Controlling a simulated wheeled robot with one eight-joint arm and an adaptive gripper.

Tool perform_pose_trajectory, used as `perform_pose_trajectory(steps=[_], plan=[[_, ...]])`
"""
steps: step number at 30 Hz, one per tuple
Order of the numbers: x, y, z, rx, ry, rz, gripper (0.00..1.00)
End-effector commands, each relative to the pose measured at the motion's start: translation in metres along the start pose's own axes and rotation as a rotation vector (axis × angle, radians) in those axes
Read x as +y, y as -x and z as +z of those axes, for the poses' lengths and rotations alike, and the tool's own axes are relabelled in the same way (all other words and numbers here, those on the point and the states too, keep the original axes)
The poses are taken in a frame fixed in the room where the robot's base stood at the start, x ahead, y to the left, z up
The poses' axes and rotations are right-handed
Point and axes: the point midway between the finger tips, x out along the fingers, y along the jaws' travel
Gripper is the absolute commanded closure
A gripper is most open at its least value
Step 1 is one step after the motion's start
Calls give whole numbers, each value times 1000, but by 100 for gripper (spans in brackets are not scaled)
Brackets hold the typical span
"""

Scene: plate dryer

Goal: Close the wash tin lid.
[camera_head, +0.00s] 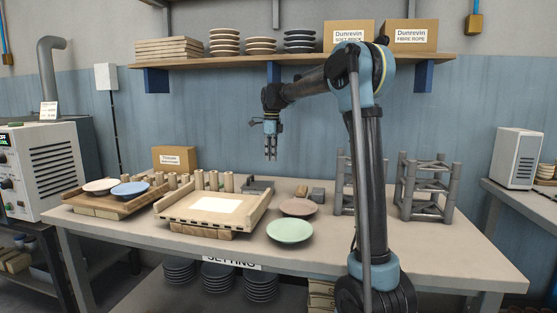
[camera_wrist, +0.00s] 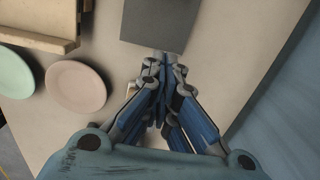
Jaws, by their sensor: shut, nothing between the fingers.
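A dark grey, flat-looking thing (camera_head: 258,186), which may be the wash tin, lies on the table behind the wooden tray. It shows as a plain dark grey square (camera_wrist: 158,22) at the top of the wrist view. I cannot tell its lid from its body, or how far the lid is open. My gripper (camera_head: 270,157) points down in the air above the back of the table, clear of the tabletop. In the wrist view its fingers (camera_wrist: 165,58) are together and empty, and their tips appear just at the near edge of the grey square.
A wooden tray (camera_head: 172,217) with a white sheet stands left of a green plate (camera_head: 290,231) and a pinkish plate (camera_head: 298,207). Small blocks (camera_head: 317,195) lie behind the plates. A grey rack (camera_head: 427,188) stands at right. A loaded shelf (camera_head: 200,60) hangs above.

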Motion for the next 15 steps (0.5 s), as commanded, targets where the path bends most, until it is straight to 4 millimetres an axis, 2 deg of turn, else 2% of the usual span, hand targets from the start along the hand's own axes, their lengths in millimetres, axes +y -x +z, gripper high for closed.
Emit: perform_pose_trajectory(steps=[15], plan=[[-1,-22,64,-1,3,0,100]])
